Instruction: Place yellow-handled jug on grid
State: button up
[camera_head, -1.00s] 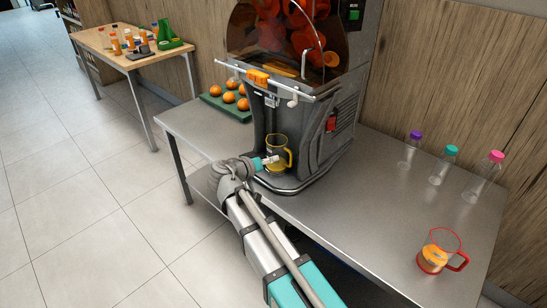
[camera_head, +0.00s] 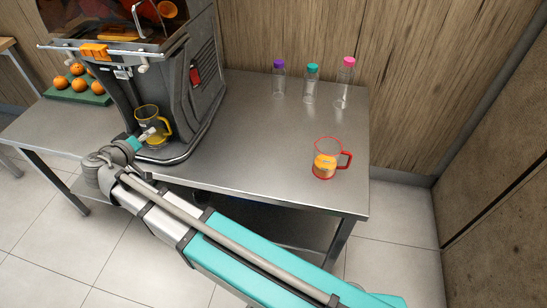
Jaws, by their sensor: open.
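The yellow-handled jug (camera_head: 150,119) is clear with a yellow rim and handle. It stands upright on the base of the juicer (camera_head: 172,150), under the spout area. The grid itself cannot be made out clearly beneath it. My gripper (camera_head: 148,134) is open, with its tips close to the front of the jug. I cannot tell whether they touch it. My arm reaches in from the lower right and hides part of the table's front edge.
A red-handled jug (camera_head: 325,164) with orange juice stands on the steel table (camera_head: 250,140) to the right. Clear bottles with purple (camera_head: 279,78), teal (camera_head: 311,86) and pink (camera_head: 345,84) caps stand at the back. Oranges lie on a green tray (camera_head: 92,97) at left. The table's middle is clear.

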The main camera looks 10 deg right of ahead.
aim_at(296, 174)
jog(key=d+f+g, duration=0.2)
jog(key=d, duration=0.6)
jog(key=w+d+f+m+g, duration=0.1)
jog(key=d+f+g, duration=0.2)
jog(key=d, duration=0.5)
jog(key=d+f+m+g, duration=0.1)
jog(key=d+f+g, duration=0.1)
jog(key=d, duration=0.6)
jog(key=shift+w+d+f+h, duration=0.2)
jog(key=shift+d+f+h, duration=0.1)
jog(key=shift+f, duration=0.2)
jog(key=s+d+f+g, duration=0.1)
jog(key=d, duration=0.2)
jog(key=s+d+f+g+y, duration=0.1)
jog(key=d, duration=0.2)
jog(key=s+d+f+g+y, duration=0.1)
jog(key=d, duration=0.3)
jog(key=shift+s+d+f+m+g, duration=0.1)
jog(key=shift+s+m+g, duration=0.3)
jog(key=s+d+y, duration=0.1)
jog(key=d, duration=0.1)
jog(key=s+d+f+g+y, duration=0.1)
jog(key=s+d, duration=0.1)
jog(key=d, duration=0.1)
jog(key=s+d+g+y, duration=0.1)
jog(key=s+d, duration=0.1)
jog(key=shift+s+d+f, duration=0.25)
jog(key=shift+s+d+y, duration=0.6)
